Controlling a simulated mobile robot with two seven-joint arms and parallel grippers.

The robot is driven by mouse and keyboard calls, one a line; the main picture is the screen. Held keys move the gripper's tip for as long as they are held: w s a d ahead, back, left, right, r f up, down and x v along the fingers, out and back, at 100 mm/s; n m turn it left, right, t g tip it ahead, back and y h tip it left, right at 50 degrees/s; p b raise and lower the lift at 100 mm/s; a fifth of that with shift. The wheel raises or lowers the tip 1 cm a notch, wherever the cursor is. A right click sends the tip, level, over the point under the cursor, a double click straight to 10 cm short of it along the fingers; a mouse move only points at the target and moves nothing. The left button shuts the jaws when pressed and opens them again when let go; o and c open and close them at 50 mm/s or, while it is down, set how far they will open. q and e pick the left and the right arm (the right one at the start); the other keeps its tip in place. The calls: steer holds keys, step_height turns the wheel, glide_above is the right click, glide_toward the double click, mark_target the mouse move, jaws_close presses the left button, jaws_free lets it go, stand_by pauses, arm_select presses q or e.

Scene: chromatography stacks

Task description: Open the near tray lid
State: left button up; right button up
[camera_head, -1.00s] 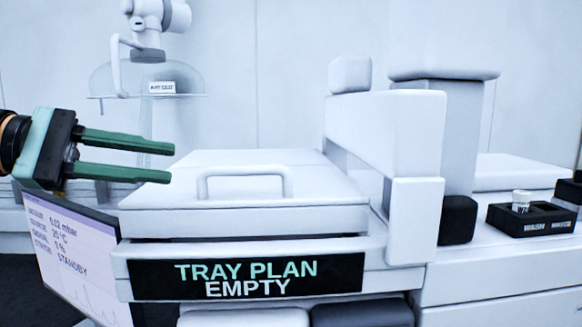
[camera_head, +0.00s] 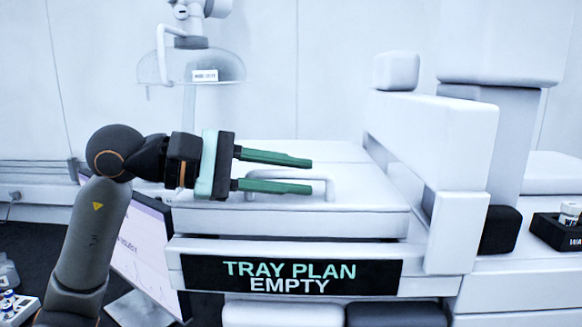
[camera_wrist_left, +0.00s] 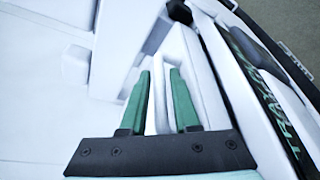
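The near tray lid (camera_head: 370,205) is white and lies flat, closed, on the station above a black sign reading "TRAY PLAN EMPTY" (camera_head: 291,275). Its white bar handle (camera_head: 328,187) rises from the top. My left gripper (camera_head: 312,175) comes in from the left at the handle, its two green fingers open. My right gripper is in neither view.
A white raised arm-like block (camera_head: 430,140) stands right of the lid. A black holder (camera_head: 555,232) with a white-capped vial is at the far right. A monitor (camera_head: 140,250) stands behind my left arm.

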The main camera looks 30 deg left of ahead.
arm_select(q)
steer(key=shift+c, duration=0.3)
jaws_close()
stand_by(1.1)
